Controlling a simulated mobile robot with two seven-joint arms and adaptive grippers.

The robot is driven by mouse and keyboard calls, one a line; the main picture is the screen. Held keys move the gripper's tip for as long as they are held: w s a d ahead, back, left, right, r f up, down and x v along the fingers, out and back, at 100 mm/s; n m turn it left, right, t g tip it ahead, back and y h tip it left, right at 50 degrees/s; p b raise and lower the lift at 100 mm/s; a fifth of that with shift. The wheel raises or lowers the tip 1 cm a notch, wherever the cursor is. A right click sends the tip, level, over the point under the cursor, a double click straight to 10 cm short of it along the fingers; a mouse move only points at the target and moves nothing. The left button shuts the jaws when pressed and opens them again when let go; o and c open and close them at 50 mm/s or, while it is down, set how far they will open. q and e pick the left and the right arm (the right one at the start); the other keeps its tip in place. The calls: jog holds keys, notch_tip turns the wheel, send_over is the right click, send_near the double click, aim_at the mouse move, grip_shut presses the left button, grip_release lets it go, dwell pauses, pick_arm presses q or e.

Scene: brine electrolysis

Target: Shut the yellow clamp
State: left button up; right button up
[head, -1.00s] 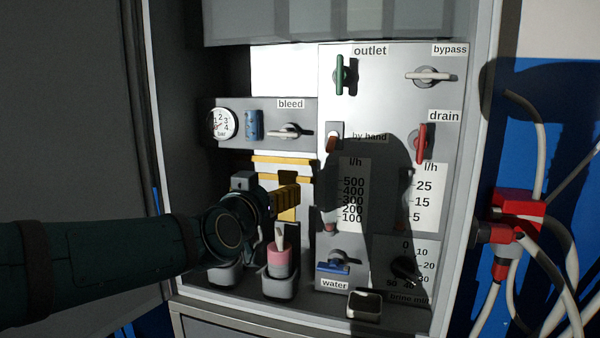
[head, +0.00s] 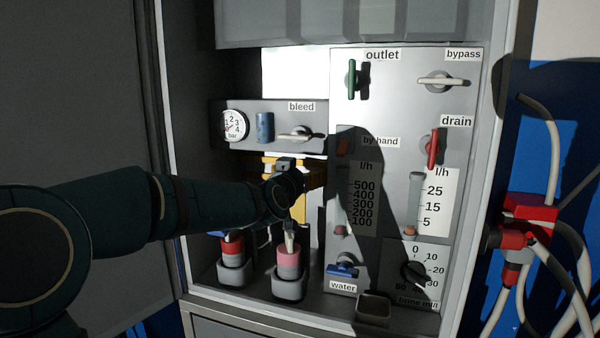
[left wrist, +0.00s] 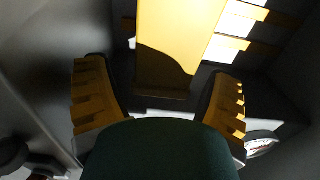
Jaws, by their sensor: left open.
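The yellow clamp (head: 299,208) is at the back of the cabinet recess, below the bleed panel. My left arm and gripper cover much of it in the head view. In the left wrist view a broad yellow plate of it (left wrist: 178,35) stands ahead of the fingers, partly in shadow. My left gripper (head: 314,178) is in front of the clamp, by the panel's left edge. My right gripper is not in view.
The bleed valve (head: 300,134) and pressure gauge (head: 234,126) are above my arm. A pink-topped bottle (head: 289,260) and a red one (head: 232,248) stand in holders below it. The valve panel (head: 400,110) is at the right. Red couplings with hoses (head: 528,208) are outside the cabinet.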

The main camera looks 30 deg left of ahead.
pick_arm(q)
jog(key=shift+w+a, duration=0.1)
jog(key=shift+w, duration=0.15)
jog(key=c, duration=1.4)
jog(key=shift+f, duration=0.1)
grip_shut()
